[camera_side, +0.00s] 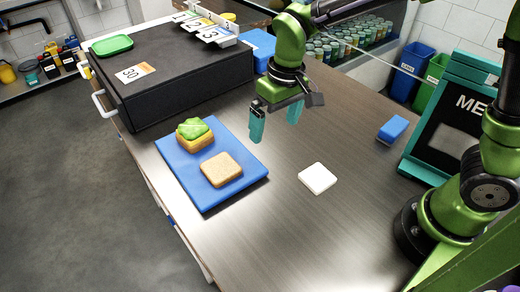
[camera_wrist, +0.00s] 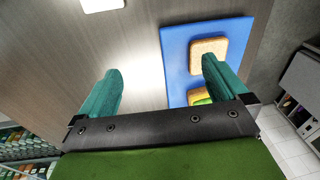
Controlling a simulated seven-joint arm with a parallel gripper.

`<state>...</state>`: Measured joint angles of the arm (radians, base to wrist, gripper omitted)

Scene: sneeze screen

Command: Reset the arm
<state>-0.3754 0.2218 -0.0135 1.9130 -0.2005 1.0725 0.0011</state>
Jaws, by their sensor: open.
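My gripper (camera_side: 273,120) is open and empty, with teal fingers pointing down. It hangs above the steel counter, to the right of the blue board (camera_side: 205,202) in the side view. In the wrist view its two fingers (camera_wrist: 163,85) are spread wide with nothing between them but the counter and the board's edge. My green arm reaches in from the right.
On the board lie a bread slice (camera_side: 221,170) and a bread piece topped with lettuce (camera_side: 194,132). A white square (camera_side: 317,178) and a blue block (camera_side: 393,129) lie on the counter. A black box (camera_side: 175,75) stands behind; a framed sign (camera_side: 455,120) stands right.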

